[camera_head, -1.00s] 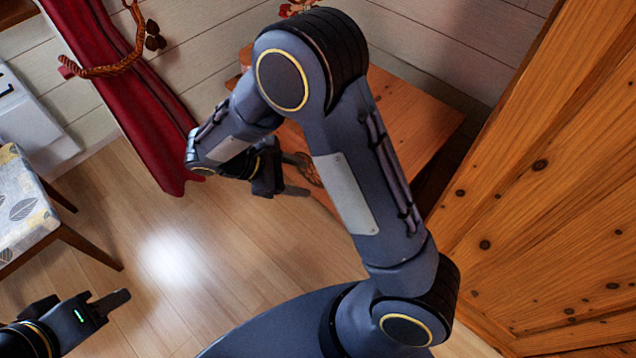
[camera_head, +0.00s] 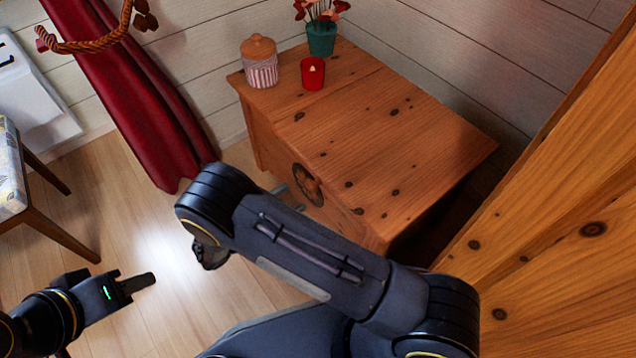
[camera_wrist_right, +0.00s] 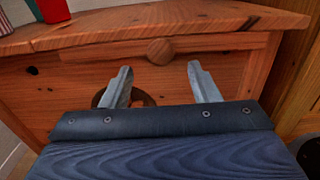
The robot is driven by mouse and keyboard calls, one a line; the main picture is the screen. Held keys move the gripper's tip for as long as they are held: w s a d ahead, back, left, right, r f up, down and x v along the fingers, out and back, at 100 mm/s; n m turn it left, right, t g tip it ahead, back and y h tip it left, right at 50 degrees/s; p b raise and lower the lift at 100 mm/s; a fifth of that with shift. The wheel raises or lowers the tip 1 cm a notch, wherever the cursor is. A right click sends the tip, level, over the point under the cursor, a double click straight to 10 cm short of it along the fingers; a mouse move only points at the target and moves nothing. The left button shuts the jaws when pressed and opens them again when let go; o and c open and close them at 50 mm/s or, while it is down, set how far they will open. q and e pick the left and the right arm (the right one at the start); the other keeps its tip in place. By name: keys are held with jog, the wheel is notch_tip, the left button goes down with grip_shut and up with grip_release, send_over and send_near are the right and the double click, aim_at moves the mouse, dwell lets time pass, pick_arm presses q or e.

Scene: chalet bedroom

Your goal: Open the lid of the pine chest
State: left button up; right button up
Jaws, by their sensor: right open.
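The pine chest (camera_head: 390,125) stands against the wall with its lid shut. Its front carries a dark round ornament (camera_head: 308,185). In the right wrist view the lid's front edge (camera_wrist_right: 200,18) overhangs the front panel, with a round wooden knob (camera_wrist_right: 160,51) just below it. My right gripper (camera_wrist_right: 162,84) is open and empty, its fingers pointing at the chest front, below the knob. In the head view only its fingertips show beside the ornament; my own arm hides the rest. My left gripper (camera_head: 138,284) is low at the left, away from the chest; its finger gap is unclear.
On the lid stand a striped jar (camera_head: 261,66), a red candle (camera_head: 313,75) and a teal flowerpot (camera_head: 321,39). A large pine panel (camera_head: 560,220) rises close at the right. A red curtain (camera_head: 130,100) and a chair (camera_head: 30,190) are left. Floor between is clear.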

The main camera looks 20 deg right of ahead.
aim_at(308, 188)
jog(key=b+x, duration=0.1)
jog(key=x, duration=0.5)
jog(key=shift+w+d, duration=0.1)
jog(key=shift+d, duration=0.3)
jog(key=shift+r, duration=0.1)
grip_shut()
